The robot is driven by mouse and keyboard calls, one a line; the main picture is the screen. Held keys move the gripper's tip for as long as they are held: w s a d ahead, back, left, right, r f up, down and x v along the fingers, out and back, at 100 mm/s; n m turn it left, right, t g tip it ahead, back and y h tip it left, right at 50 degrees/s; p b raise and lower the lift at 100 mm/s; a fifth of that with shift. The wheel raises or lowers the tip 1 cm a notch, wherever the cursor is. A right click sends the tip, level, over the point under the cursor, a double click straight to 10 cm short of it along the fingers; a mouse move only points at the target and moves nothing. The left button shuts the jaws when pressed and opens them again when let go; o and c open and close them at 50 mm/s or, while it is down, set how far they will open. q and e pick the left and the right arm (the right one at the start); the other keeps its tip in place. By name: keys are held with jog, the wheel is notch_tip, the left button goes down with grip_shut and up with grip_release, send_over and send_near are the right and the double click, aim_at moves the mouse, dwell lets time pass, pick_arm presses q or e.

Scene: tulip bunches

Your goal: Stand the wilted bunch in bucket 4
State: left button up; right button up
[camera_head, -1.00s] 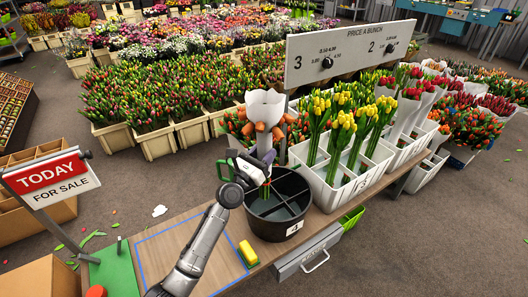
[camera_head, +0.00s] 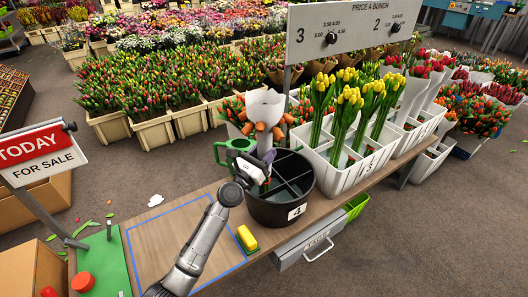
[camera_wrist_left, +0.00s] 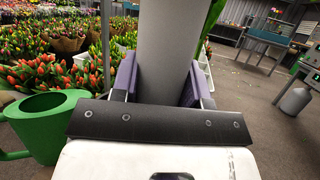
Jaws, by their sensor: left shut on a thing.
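The wilted bunch (camera_head: 265,104), drooping orange tulips in a pale paper wrap, is upright over the left part of bucket 4. Bucket 4 (camera_head: 297,211) is black, round and divided inside, with a "4" label on its front. My left gripper (camera_head: 262,170) is shut on the wrapped lower part of the bunch, at the bucket's left rim. In the left wrist view the grey wrap (camera_wrist_left: 165,55) stands between the purple finger pads. The gripper and rim hide the stem ends, so I cannot tell whether they touch the bottom. My right gripper is out of view.
A green watering can (camera_head: 238,150) stands close behind the gripper. White bucket 3 (camera_head: 347,182) with yellow tulips is right of bucket 4. The blue-outlined board area (camera_head: 165,240) is mostly clear. The price sign (camera_head: 345,30) stands behind.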

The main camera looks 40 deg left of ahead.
pick_arm(q)
jog(key=shift+f+b, duration=1.4)
jog(key=shift+f, duration=0.4)
jog(key=o, duration=1.2)
jog(key=shift+o, duration=0.2)
jog(key=shift+f, duration=0.1)
jog(key=o, duration=0.5)
